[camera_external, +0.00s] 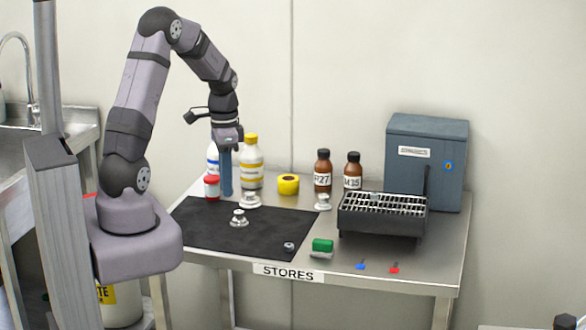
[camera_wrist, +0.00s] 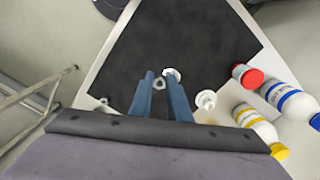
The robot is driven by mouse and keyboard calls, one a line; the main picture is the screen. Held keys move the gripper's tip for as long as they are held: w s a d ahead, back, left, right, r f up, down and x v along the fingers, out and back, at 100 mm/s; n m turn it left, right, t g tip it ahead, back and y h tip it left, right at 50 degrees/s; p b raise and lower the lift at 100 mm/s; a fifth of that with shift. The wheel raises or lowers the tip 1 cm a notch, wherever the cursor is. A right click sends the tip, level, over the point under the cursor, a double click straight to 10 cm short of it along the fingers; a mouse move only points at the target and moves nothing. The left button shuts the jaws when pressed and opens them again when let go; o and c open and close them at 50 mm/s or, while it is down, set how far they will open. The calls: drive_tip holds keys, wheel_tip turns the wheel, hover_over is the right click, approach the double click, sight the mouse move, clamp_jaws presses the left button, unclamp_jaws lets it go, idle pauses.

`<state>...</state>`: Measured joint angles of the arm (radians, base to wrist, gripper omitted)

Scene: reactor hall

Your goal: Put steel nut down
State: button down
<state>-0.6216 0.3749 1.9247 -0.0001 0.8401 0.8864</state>
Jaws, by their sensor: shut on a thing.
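My gripper (camera_external: 226,193) points straight down above the back left part of the black mat (camera_external: 210,222), its blue fingers close together. In the wrist view my gripper (camera_wrist: 161,80) is shut on a small grey steel nut (camera_wrist: 158,84) between the fingertips. The held nut cannot be made out in the external view. A second nut-like piece (camera_external: 289,245) lies near the mat's right edge. A silver-white flanged fitting (camera_external: 239,218) stands on the mat, and another (camera_external: 250,200) stands near its back edge; both also show in the wrist view.
Yellow tape (camera_external: 288,184), brown bottles, a black rack (camera_external: 382,217) and a green-white block (camera_external: 322,247) are to the right. The mat's front left is bare.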

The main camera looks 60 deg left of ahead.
sight(228, 231)
drive_tip(key=shift+f+p, duration=0.8)
drive_tip(key=shift+f, duration=4)
drive_tip(key=shift+f, duration=0.15)
drive_tip(key=c, duration=1.9)
unclamp_jaws()
drive_tip(key=shift+c, duration=0.2)
wheel_tip(228, 231, up, 12)
drive_tip(key=shift+r+b, duration=0.15)
drive_tip(key=shift+b, duration=1)
